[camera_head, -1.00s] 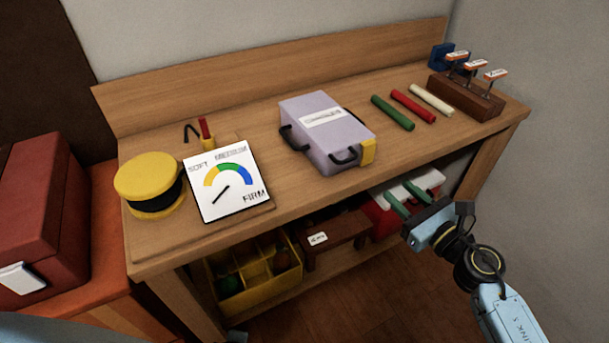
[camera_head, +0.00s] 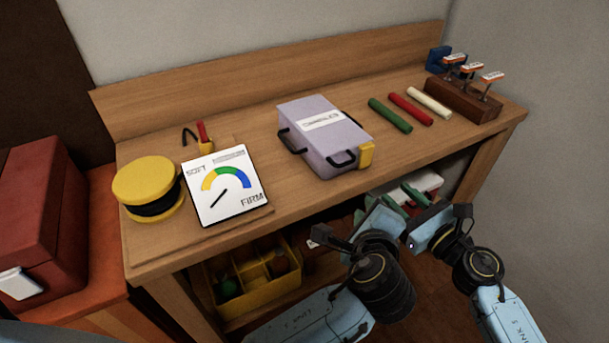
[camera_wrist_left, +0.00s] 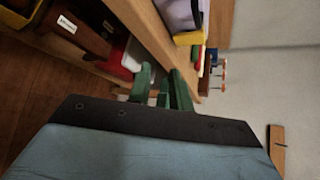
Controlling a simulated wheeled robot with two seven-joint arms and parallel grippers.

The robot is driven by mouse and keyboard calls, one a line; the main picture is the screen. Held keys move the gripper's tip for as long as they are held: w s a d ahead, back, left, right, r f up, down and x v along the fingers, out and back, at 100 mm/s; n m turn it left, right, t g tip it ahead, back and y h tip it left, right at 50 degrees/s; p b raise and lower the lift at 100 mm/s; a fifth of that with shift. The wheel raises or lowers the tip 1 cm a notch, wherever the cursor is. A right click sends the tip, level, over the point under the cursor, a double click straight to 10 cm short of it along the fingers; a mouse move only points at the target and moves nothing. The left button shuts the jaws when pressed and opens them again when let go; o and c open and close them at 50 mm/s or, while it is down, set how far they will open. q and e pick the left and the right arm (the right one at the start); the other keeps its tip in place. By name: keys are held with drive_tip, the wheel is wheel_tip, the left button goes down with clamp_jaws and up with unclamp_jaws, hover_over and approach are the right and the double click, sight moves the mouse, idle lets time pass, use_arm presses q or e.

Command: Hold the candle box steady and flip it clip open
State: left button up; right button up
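The candle box (camera_head: 318,150) is a pale lavender case with a white label, lying on the wooden bench. Black handles show on its near side, and a yellow clip (camera_head: 366,155) sits at its right end. The box and yellow clip also show at the top of the left wrist view (camera_wrist_left: 188,37). My left gripper (camera_head: 376,207) is in front of the bench, below the box, with its green fingers apart and empty. My right gripper (camera_head: 405,200) is close beside it on the right, open and empty. Neither gripper touches the box.
Green, red and cream candles (camera_head: 410,108) lie right of the box, before a brown block with tagged pegs (camera_head: 463,100). A dial card (camera_head: 226,187) and yellow spool (camera_head: 148,187) are at left. A yellow divided bin (camera_head: 255,285) sits on the lower shelf.

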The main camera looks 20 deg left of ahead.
use_arm(q)
wheel_tip(320, 180, up, 5)
drive_tip(key=a+y, duration=0.1)
drive_tip(key=a, duration=0.1)
drive_tip(key=y, duration=0.4)
approach(291, 150)
drive_tip(key=shift+n+g, duration=0.3)
drive_tip(key=shift+g, duration=0.1)
drive_tip(key=x, duration=1)
drive_tip(key=shift+w+r, duration=0.2)
drive_tip(key=shift+r, duration=0.1)
clamp_jaws()
use_arm(e)
drive_tip(key=shift+c, duration=0.2)
